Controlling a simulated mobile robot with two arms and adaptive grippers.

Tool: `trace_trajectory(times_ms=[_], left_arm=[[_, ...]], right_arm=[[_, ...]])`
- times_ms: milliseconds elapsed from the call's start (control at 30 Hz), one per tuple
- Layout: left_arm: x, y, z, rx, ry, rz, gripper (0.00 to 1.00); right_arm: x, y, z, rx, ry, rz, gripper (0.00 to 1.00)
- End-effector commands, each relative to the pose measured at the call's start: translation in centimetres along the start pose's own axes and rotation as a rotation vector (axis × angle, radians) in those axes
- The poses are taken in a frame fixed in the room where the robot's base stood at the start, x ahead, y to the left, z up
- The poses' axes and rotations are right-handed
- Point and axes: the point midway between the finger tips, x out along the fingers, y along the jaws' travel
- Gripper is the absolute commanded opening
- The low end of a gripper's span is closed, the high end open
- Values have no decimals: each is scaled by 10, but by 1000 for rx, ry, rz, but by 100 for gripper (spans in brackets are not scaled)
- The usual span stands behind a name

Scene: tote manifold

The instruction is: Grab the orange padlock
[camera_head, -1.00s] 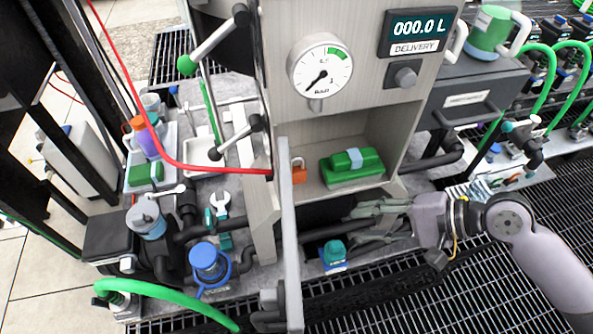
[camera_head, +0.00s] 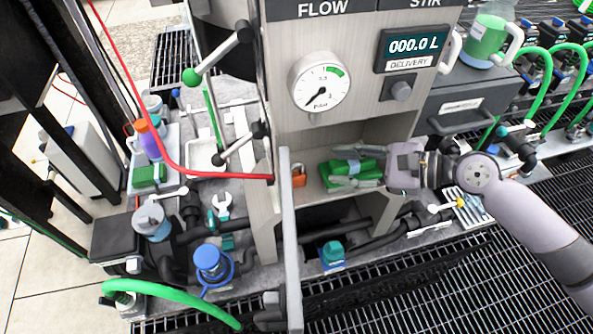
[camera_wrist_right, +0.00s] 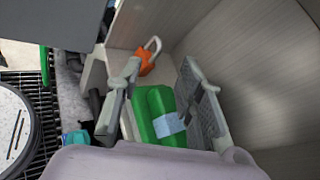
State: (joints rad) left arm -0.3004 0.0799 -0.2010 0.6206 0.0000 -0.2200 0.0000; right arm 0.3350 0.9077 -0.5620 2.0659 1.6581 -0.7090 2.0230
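The orange padlock (camera_head: 299,175) stands in the open cubby of the cabinet, at its left side just behind the edge of the open door. It also shows in the right wrist view (camera_wrist_right: 145,62), with its pale shackle up, beyond my fingertips. My right gripper (camera_head: 352,172) is inside the cubby, right of the padlock and over the green case (camera_head: 329,180). In the right wrist view its two fingers (camera_wrist_right: 160,78) are spread apart with nothing gripped. The green case (camera_wrist_right: 160,108) shows between or below them. My left gripper is not in view.
The grey cabinet door (camera_head: 290,235) stands open edge-on, close left of the padlock. The cubby's side wall (camera_wrist_right: 245,50) is near the right finger in the wrist view. A blue valve (camera_head: 332,252) sits below the cubby.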

Motion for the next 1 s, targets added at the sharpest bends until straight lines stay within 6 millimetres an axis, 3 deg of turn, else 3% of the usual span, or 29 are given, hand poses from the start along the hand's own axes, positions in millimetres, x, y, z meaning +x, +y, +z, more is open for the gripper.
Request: trace_trajectory(times_ms=[100,333,600,900,1000], left_arm=[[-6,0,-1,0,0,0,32],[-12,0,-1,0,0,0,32],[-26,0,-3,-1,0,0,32],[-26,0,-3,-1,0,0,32],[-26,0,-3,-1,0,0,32]], right_arm=[[17,-1,2,0,-3,0,35],[33,0,2,0,-1,1,35],[71,2,2,0,-1,0,35],[78,3,0,-1,1,0,35],[77,3,0,-1,1,0,29]])
